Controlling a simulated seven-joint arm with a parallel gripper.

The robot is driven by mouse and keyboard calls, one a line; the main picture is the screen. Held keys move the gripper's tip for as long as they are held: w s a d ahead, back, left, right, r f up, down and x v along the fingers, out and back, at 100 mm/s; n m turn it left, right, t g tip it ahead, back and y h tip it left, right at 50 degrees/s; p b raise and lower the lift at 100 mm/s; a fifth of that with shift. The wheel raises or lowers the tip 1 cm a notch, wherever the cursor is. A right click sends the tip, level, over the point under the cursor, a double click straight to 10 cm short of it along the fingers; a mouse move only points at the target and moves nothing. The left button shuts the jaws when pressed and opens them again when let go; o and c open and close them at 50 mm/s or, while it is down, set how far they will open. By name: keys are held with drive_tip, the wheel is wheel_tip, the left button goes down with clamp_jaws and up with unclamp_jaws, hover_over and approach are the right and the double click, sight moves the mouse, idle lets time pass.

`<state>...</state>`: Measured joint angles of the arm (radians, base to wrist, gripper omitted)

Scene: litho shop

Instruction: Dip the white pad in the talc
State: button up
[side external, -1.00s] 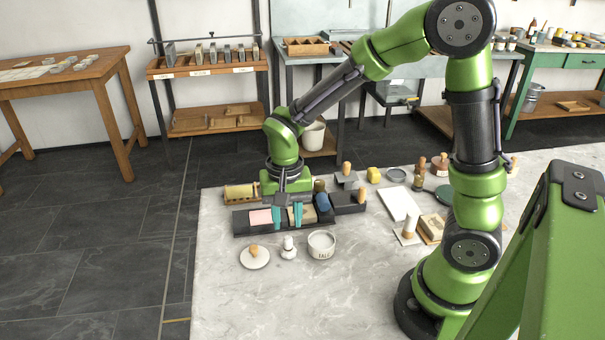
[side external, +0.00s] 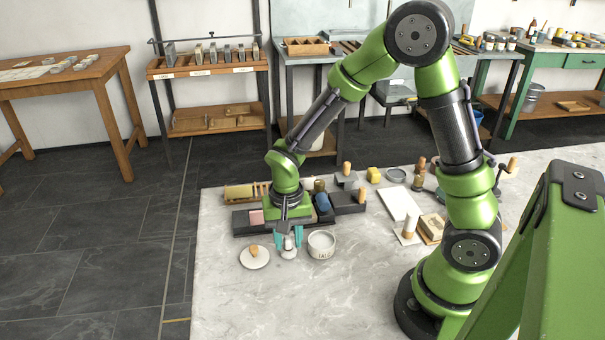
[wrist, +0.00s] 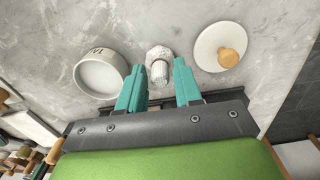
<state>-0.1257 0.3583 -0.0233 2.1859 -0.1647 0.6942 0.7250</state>
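The white pad (side external: 288,251), a small lumpy white piece with a pale upright handle, stands on the marble slab. My gripper (side external: 288,240) is open above it, with its teal fingers on either side of the handle. In the wrist view the pad (wrist: 158,53) shows between and just beyond the fingertips (wrist: 159,66); I cannot tell whether they touch it. The talc bowl (side external: 321,250), round, white and lettered on its side, stands just right of the pad. In the wrist view the bowl (wrist: 99,92) is at the left.
A white disc with a wooden knob (side external: 255,262) lies left of the pad. A dark tray (side external: 243,229) with coloured blocks lies behind, partly hidden by my gripper. A white sheet (side external: 399,203) and small tools are at the right. The front of the slab (side external: 290,300) is clear.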

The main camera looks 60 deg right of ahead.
sight(288, 238)
clamp_jaws()
drive_tip(key=shift+r, duration=2.55)
